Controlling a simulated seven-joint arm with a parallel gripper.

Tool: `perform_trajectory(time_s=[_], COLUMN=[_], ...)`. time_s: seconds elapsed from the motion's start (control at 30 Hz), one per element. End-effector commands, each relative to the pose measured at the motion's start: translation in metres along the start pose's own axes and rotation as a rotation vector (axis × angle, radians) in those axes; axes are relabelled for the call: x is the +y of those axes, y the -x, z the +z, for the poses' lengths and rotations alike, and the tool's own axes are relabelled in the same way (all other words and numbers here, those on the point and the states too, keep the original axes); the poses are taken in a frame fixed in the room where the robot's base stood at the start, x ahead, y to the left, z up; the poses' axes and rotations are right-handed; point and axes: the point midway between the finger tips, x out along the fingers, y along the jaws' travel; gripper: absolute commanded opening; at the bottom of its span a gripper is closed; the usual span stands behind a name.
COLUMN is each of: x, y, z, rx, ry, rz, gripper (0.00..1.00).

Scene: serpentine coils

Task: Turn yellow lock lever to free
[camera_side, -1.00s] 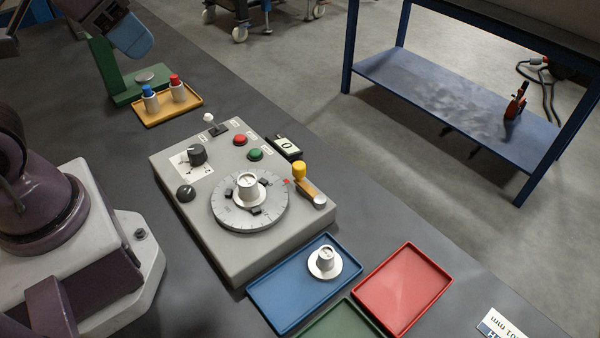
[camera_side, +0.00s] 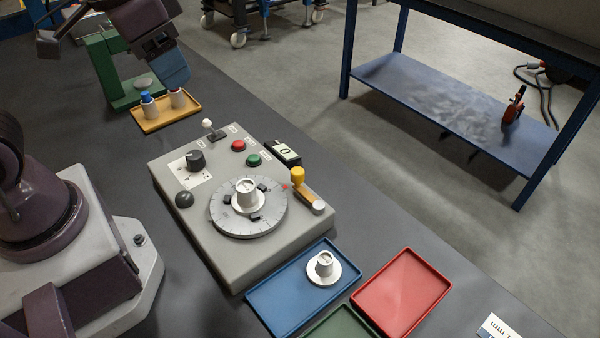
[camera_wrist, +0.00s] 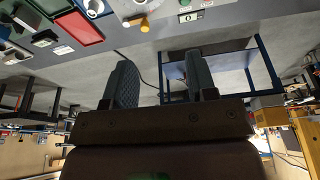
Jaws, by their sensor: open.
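The yellow lock lever (camera_side: 303,186) is at the right edge of the grey control box, beside the dial (camera_side: 247,208). Its yellow knob (camera_side: 298,174) points up and slightly left from a silver pivot (camera_side: 318,207), near a red mark at the dial's rim. In the wrist view the yellow knob (camera_wrist: 145,25) shows at the top, upside down. My gripper (camera_side: 176,76) is far from the lever, at the upper left above the tan tray. Its blue-grey fingers (camera_wrist: 163,80) are apart in the wrist view, with nothing between them. A free or locked label is not readable.
The tan tray (camera_side: 137,115) holds a blue-capped bottle (camera_side: 149,106) and a white bottle (camera_side: 177,98), its top hidden by my gripper. A green stand (camera_side: 103,68) is close behind. The box carries a toggle, knobs and buttons. Blue (camera_side: 262,290), red (camera_side: 425,268) and green trays lie in front.

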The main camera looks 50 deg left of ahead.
Motion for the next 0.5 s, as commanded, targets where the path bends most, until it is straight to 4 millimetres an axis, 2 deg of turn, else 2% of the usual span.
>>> perform_trajectory(time_s=[0.2, 0.5], x=[0.022, 0.053], y=[-0.055, -0.139], z=[-0.046, -0.095], rx=[-0.184, -0.318], ry=[-0.031, -0.008], rz=[0.009, -0.006], gripper=[0.52, 0.52])
